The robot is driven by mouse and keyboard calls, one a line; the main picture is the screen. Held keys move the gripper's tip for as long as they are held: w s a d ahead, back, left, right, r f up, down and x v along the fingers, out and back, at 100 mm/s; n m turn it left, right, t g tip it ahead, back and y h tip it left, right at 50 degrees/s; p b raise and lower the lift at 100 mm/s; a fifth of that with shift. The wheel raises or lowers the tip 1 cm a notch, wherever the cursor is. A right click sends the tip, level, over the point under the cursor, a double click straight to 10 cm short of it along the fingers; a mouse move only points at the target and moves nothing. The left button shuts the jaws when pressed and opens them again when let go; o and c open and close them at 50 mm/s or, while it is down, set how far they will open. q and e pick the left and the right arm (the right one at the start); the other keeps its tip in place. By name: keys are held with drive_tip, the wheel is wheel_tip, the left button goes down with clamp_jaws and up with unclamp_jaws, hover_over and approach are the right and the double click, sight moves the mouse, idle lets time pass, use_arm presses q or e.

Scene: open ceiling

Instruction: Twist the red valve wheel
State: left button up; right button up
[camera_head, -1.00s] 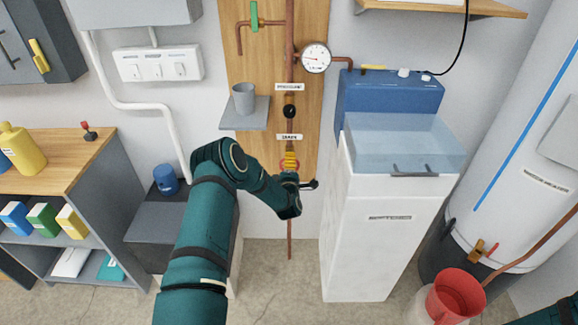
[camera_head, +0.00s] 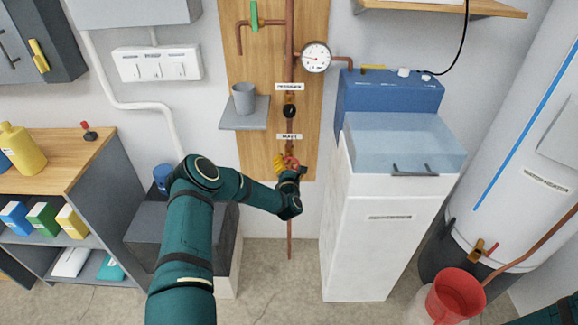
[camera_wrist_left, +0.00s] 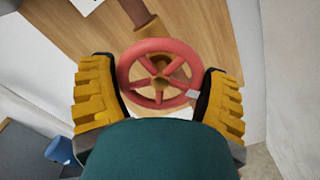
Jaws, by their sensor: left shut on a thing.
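The red valve wheel (camera_wrist_left: 158,76) is a spoked ring with a brass hub on a copper pipe, seen face-on in the left wrist view. In the head view only a bit of the wheel (camera_head: 292,161) shows beside my gripper. My left gripper (camera_head: 286,163) is at the wheel; in the wrist view its yellow-padded fingers (camera_wrist_left: 159,90) stand on either side of the rim, shut on it. A pale mark sits on the rim at its lower right. My right gripper is out of view.
A wooden board (camera_head: 260,110) carries the copper pipes, a pressure gauge (camera_head: 316,57) and a shelf (camera_head: 247,113) with a grey cup (camera_head: 244,97). A white softener cabinet (camera_head: 375,245) stands close to the right. A grey box (camera_head: 160,235) stands behind my left arm.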

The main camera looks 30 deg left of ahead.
use_arm(q)
drive_tip(key=n, duration=0.5)
drive_tip(key=shift+n, duration=2.6)
drive_tip(key=o, duration=1)
drive_tip(key=v, duration=1.2)
